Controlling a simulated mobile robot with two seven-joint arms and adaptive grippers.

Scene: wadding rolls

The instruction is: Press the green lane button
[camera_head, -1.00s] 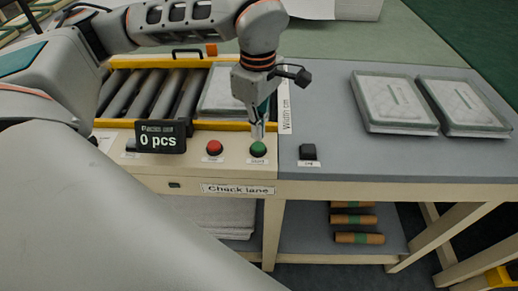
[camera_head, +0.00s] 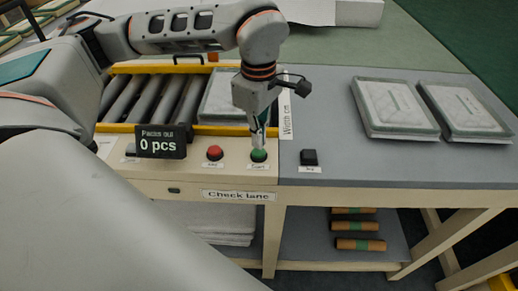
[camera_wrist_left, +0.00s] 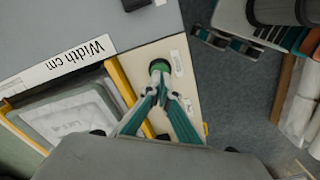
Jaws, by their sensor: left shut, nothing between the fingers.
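The green button (camera_head: 259,155) sits on the cream front panel of the check lane, right of the red button (camera_head: 214,153). My left gripper (camera_head: 257,143) is shut and empty, pointing down with its fingertips at the green button. In the left wrist view the closed fingertips (camera_wrist_left: 161,76) overlap the green button (camera_wrist_left: 159,66); I cannot tell whether they press it down. The display (camera_head: 161,142) left of the buttons reads 0 pcs. My right gripper is not in view.
A wrapped pack (camera_head: 222,98) lies at the right end of the rollers (camera_head: 158,98), behind the yellow rail. A black block (camera_head: 309,157) is on the grey table (camera_head: 400,165). Two trays (camera_head: 393,107) lie farther right. Brown rolls (camera_head: 360,244) are on the shelf below.

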